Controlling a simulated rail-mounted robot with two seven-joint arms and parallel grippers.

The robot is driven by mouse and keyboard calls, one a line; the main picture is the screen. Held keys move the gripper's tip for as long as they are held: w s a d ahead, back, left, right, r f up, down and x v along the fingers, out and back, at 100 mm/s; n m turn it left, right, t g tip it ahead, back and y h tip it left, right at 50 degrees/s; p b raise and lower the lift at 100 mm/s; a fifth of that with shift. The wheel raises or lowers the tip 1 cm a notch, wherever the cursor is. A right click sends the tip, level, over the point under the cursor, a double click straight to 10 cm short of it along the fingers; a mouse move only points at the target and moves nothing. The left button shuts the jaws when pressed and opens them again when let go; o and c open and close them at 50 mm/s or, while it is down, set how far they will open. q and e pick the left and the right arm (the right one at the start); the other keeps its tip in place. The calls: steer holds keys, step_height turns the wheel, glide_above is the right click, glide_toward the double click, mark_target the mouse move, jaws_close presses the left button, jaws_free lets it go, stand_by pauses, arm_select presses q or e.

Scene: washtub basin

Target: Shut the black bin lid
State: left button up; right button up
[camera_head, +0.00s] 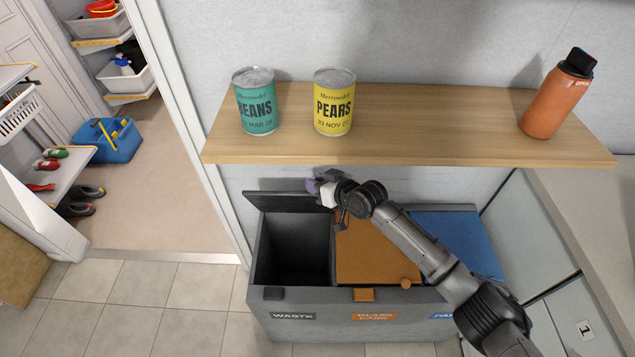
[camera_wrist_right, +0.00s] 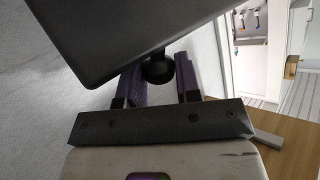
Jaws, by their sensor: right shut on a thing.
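The black lid (camera_head: 285,201) of the waste compartment stands raised at the back of the bin (camera_head: 264,310), close to the wall. The compartment under it is open and looks empty. My right gripper (camera_head: 317,184) is at the upper right end of the lid. In the right wrist view, the dark lid panel (camera_wrist_right: 140,30) fills the top, and its round black knob (camera_wrist_right: 157,69) sits between the purple fingers of my right gripper (camera_wrist_right: 160,76). The fingers are shut on the knob; their tips are partly hidden behind the lid. My left gripper is not in view.
The brown lid (camera_head: 375,250) and blue lid (camera_head: 455,240) beside it are down. A wooden shelf (camera_head: 420,125) juts out above the bin, holding a beans can (camera_head: 256,105), a pears can (camera_head: 333,105) and an orange bottle (camera_head: 552,100). Floor is clear at the left.

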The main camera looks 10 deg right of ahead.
jaws_close()
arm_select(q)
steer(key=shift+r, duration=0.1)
arm_select(e)
steer(key=shift+f, duration=0.1)
steer(key=shift+s, duration=0.3)
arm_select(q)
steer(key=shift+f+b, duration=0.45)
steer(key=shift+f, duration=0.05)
arm_select(e)
steer(key=s+a+f+n+t+y, duration=0.1)
steer(key=s+f+n+t, duration=0.3)
steer(key=s+f, duration=0.6)
steer(key=shift+s+a+f+t+y, duration=0.2)
steer(key=shift+s+a+t+y, duration=0.3)
steer(key=shift+s, duration=1.05)
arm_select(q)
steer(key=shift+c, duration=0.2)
arm_select(e)
steer(key=shift+d, duration=0.1)
